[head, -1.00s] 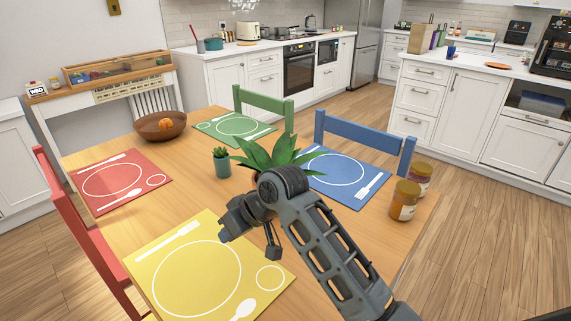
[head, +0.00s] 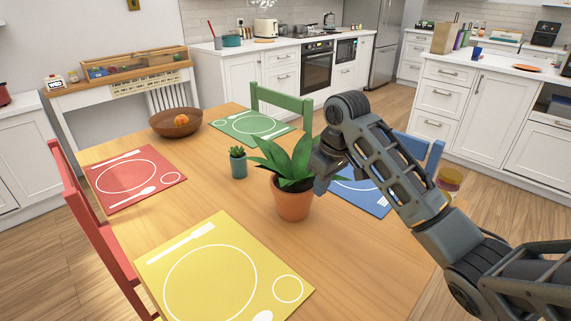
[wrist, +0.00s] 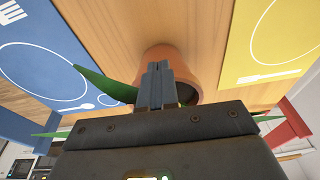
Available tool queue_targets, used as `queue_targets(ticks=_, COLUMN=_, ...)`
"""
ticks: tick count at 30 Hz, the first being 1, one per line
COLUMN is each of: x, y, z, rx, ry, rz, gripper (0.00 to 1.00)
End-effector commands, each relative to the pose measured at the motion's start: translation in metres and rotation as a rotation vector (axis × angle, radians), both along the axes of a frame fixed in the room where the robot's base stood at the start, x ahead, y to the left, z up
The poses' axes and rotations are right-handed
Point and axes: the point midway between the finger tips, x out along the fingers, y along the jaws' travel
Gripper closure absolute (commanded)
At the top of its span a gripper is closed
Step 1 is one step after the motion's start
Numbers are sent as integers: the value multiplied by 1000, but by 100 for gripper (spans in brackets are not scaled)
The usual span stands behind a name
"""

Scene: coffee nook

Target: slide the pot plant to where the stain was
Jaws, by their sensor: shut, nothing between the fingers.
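The pot plant, a leafy green plant in a terracotta pot (head: 293,204), stands upright on the wooden table near the middle. No stain shows on the visible tabletop. My gripper (wrist: 157,68) is shut and empty in the wrist view, its fingers pointing at the side of the terracotta pot (wrist: 178,55). Whether they touch it I cannot tell. In the head view my wrist is at the plant's right side, close to its leaves, and the fingertips are hard to make out there.
A small succulent in a teal pot (head: 239,168) stands left of and behind the plant. Yellow (head: 215,270), red (head: 137,181), green (head: 250,125) and blue (head: 362,195) placemats lie around. A brown bowl (head: 176,123) is at the far left. A jar (head: 450,178) shows partly behind my arm.

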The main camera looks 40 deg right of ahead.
Motion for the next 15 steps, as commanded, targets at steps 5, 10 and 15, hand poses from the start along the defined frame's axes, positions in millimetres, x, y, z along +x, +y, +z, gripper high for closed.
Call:
queue_targets(ticks=5, x=-3, y=-12, z=4, rx=-17, ry=33, rz=-3, gripper=100)
queue_targets(ticks=10, x=16, y=-12, z=5, rx=-17, ry=35, rz=-1, gripper=100)
queue_targets(ticks=15, x=49, y=-11, z=5, rx=-18, ry=34, rz=-1, gripper=100)
